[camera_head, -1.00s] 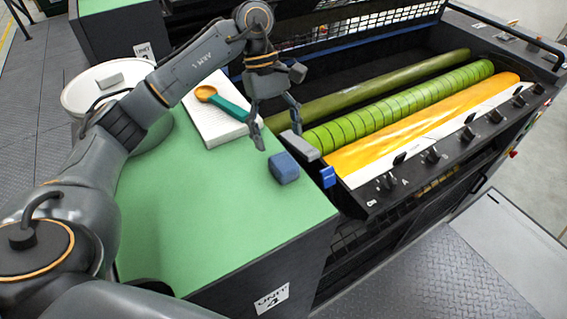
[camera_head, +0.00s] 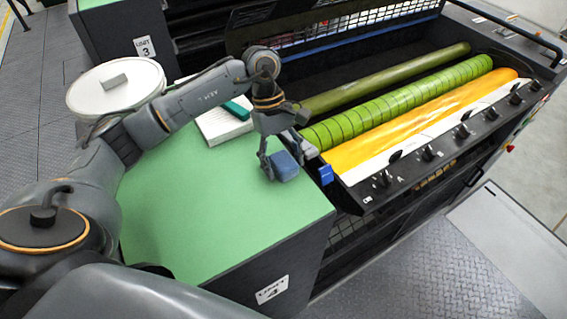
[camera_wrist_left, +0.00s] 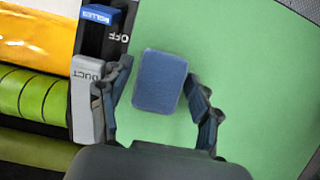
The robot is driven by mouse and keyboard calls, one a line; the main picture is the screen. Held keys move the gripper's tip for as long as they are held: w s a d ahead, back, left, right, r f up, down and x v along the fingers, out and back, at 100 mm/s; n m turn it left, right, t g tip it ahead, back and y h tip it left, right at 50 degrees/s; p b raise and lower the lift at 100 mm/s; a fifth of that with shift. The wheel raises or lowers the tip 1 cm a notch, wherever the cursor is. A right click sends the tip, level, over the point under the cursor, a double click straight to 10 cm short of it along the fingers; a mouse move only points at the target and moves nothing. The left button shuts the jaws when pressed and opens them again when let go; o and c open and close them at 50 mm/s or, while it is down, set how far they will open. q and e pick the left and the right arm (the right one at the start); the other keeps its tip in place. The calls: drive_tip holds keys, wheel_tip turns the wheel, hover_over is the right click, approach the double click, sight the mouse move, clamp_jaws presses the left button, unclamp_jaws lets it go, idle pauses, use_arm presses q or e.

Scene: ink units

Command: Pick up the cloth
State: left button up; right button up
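The cloth (camera_head: 285,167) is a small blue folded block lying on the green top of the unit, near its right edge. My left gripper (camera_head: 282,163) is down at the cloth, with one finger on each side of it. In the left wrist view the cloth (camera_wrist_left: 160,82) sits between the fingertips of the open gripper (camera_wrist_left: 157,76). The right finger is very near or touching its edge, and a thin gap shows at the left finger. My right gripper is not in view.
The green top (camera_head: 190,220) is clear in front. A white pad (camera_head: 222,122) with a teal-handled tool (camera_head: 237,110) lies behind the arm, beside a white lidded bucket (camera_head: 115,88). A grey switch (camera_wrist_left: 85,100) and a blue switch (camera_wrist_left: 101,15) stand close to the left finger. Green rollers lie to the right.

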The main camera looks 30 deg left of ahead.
use_arm(q)
drive_tip(key=c, duration=0.6)
drive_tip(key=shift+o, duration=0.2)
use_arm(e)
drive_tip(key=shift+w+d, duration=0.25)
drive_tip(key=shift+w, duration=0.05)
use_arm(q)
drive_tip(key=shift+r, duration=0.1)
drive_tip(key=shift+r, duration=0.55)
drive_tip(key=w+a+r+b, duration=0.3)
drive_tip(key=w+a+r, duration=0.7)
drive_tip(key=r, duration=0.1)
drive_tip(key=shift+r+b, duration=0.3)
drive_tip(key=shift+r, duration=0.05)
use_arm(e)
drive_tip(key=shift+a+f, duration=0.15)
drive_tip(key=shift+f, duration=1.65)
